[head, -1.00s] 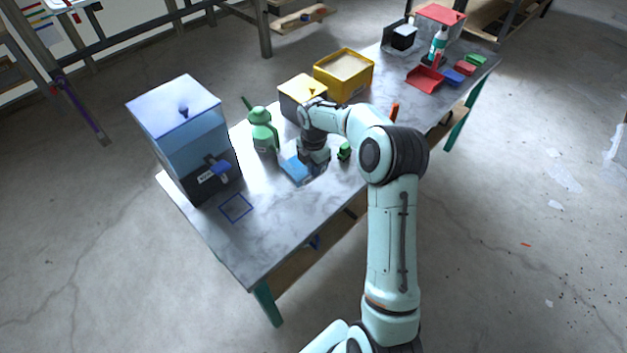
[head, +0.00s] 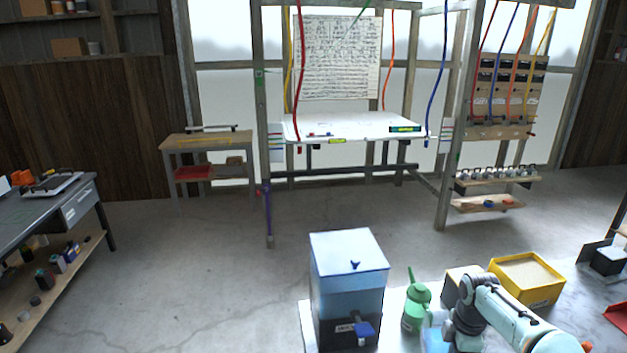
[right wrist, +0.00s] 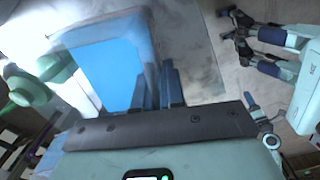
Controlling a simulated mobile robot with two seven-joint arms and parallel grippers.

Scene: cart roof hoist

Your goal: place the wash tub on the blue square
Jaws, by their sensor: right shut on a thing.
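The wash tub (head: 434,340) is a light blue open tub, partly cut off by the bottom edge of the head view. It fills much of the right wrist view (right wrist: 108,65). My right gripper (right wrist: 168,88) is shut on the tub's near wall. In the head view my right gripper (head: 455,343) is at the tub's right side. I cannot tell whether the tub touches the table. The blue square is outside the present views.
A large blue-and-black dispenser (head: 347,290) stands left of the tub. A green sprayer (head: 416,308) stands between them. A small wooden-topped box (head: 460,284) and a yellow bin (head: 526,278) are behind my right arm. A whiteboard bench (head: 350,128) stands at the back.

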